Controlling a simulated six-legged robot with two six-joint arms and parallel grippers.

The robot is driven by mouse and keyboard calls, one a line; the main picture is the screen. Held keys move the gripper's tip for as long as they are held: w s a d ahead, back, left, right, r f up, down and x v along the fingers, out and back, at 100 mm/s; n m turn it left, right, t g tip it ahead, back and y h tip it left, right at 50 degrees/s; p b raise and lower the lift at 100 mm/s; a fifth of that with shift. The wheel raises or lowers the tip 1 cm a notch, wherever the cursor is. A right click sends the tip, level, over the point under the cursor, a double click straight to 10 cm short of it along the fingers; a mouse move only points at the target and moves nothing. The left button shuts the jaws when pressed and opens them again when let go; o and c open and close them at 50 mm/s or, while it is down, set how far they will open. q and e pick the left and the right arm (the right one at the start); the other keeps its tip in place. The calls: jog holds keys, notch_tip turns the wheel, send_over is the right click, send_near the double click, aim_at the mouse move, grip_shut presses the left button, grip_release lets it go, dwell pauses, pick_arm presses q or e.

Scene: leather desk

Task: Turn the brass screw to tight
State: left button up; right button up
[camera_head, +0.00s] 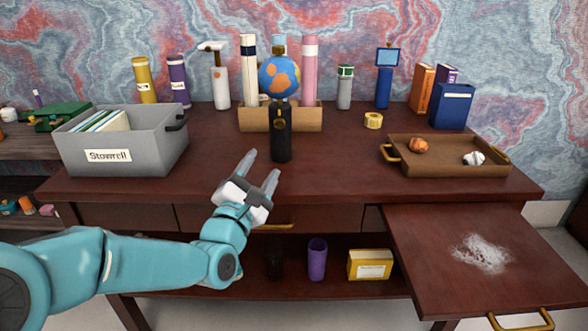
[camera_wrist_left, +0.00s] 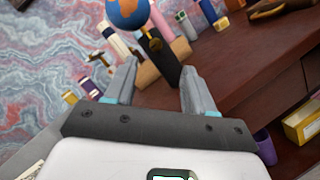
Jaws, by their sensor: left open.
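The brass screw (camera_head: 279,124) shows as a small gold knob on the front of a black stand (camera_head: 281,145), which carries a small globe (camera_head: 280,76). It also shows in the left wrist view (camera_wrist_left: 153,43), just beyond the fingertips. The stand is upright on the desk near its middle. My left gripper (camera_head: 263,168) is open and empty. It is in front of the stand, a little below and left of it in the head view, with its fingers pointing up toward it and apart from it. My right gripper is not in view.
A grey bin (camera_head: 120,140) stands left of the stand. A brown tray (camera_head: 447,166) with crumpled balls lies at right. A wooden box (camera_head: 300,117) of tubes stands behind the globe. A pull-out board (camera_head: 440,250) juts forward at right.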

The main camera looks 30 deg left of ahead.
pick_arm(q)
jog(key=f+b, duration=0.1)
jog(key=f, duration=0.1)
send_near(279, 125)
jog(key=shift+y, duration=0.4)
jog(key=x, duration=0.8)
jog(key=shift+w+d+f, duration=0.1)
jog(key=shift+w, duration=0.05)
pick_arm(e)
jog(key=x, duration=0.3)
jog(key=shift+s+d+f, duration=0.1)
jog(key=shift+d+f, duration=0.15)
pick_arm(q)
grip_shut()
